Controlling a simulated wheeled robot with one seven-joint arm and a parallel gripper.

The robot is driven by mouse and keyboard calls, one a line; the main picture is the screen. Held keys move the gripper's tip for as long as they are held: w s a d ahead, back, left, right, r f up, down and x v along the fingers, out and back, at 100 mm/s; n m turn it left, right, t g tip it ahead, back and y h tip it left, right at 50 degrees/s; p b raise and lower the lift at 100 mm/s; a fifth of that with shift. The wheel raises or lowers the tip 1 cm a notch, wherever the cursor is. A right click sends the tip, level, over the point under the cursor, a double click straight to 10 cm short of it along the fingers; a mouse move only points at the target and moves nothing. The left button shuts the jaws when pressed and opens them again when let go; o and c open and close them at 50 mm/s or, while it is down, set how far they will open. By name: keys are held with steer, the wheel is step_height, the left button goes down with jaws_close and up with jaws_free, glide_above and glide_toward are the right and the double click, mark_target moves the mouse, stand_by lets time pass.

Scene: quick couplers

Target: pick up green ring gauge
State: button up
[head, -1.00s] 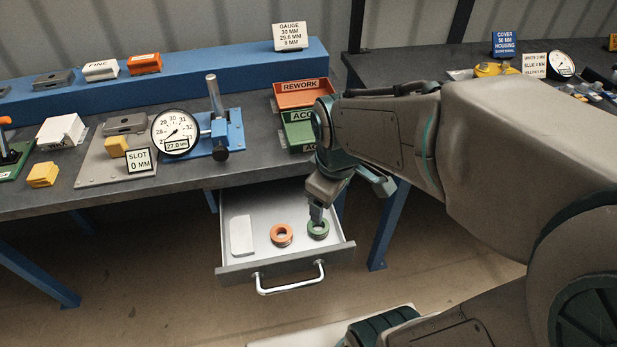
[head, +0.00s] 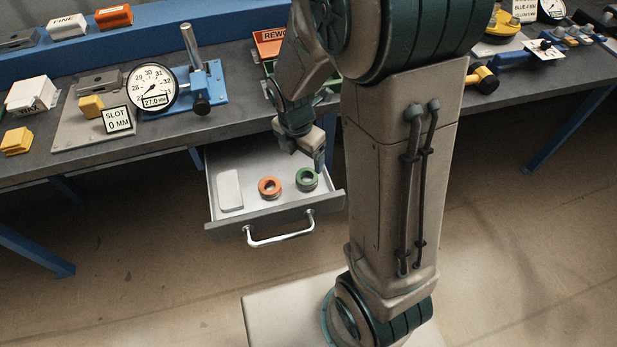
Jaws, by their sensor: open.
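The green ring gauge (head: 307,179) lies flat in the open drawer (head: 232,222), towards its right side. An orange ring gauge (head: 269,187) lies to its left. My gripper (head: 306,158) is over the right back part of the drawer, just above and behind the green ring, with its fingers pointing down. It is open and holds nothing. One finger shows near the drawer's right wall; the gap between the fingers is partly hidden by the gripper's body.
A white block (head: 230,190) lies in the drawer's left side. The bench (head: 120,150) overhangs the drawer's back. On it stand a dial gauge (head: 152,86) on a blue stand and an orange rework bin (head: 268,42). The floor before the drawer is clear.

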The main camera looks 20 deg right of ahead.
mark_target(307, 181)
steer(key=f, duration=0.6)
steer(key=d+f, duration=0.1)
steer(key=f, duration=0.2)
steer(key=shift+w+f, duration=0.3)
steer(key=shift+w, duration=0.05)
steer(key=c, duration=1.3)
